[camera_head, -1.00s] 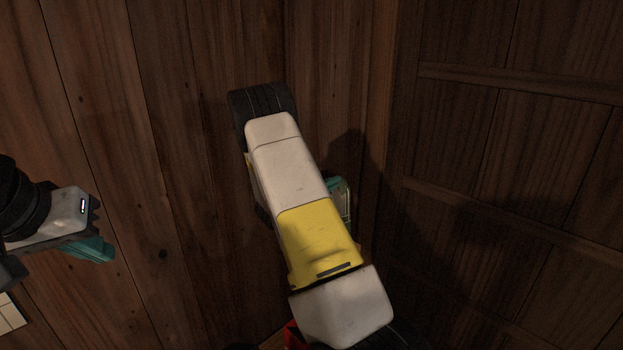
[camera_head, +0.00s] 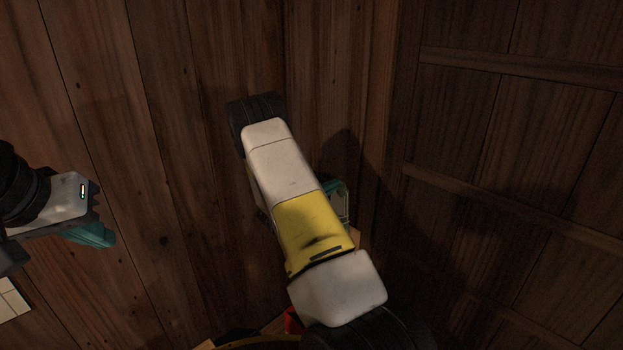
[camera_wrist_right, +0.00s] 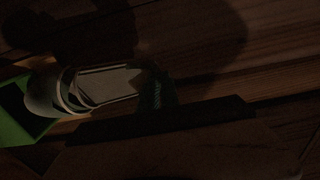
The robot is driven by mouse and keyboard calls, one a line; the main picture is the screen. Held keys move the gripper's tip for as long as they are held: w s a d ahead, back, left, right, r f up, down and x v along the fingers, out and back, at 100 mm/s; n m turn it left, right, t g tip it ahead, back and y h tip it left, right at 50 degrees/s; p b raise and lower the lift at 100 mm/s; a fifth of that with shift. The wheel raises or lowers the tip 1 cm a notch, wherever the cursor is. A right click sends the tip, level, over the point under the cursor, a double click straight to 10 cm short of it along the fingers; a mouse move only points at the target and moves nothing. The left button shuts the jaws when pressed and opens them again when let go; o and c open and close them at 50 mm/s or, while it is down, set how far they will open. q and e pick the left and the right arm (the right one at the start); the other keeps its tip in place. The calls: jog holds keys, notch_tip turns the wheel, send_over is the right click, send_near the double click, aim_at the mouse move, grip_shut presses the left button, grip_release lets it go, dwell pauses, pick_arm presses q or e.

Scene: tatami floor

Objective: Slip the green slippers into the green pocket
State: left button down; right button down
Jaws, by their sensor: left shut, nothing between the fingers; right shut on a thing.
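In the right wrist view a pale slipper (camera_wrist_right: 98,88) with light bands and a dark greenish edge is held by my right gripper (camera_wrist_right: 156,94). The gripper is shut on one end of it. The slipper's other end lies over or beside the green pocket (camera_wrist_right: 14,134) at the left edge; I cannot tell whether it is inside. My left gripper (camera_head: 92,234), with teal fingers, is shut and empty at the left. No second slipper can be made out.
Dark wooden walls (camera_head: 150,120) meet in a corner behind my right arm, with a paneled wall (camera_head: 510,170) at right. A small red thing (camera_head: 292,320) shows at the bottom beside my arm. White tiles (camera_head: 12,299) show at the lower left. The wrist view is very dark.

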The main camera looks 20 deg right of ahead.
aim_at(338, 201)
jog(key=shift+f, duration=3.6)
jog(key=c, duration=1.5)
grip_release()
jog(key=v, duration=0.7)
jog(key=shift+s+a, duration=0.2)
jog(key=shift+a, duration=0.15)
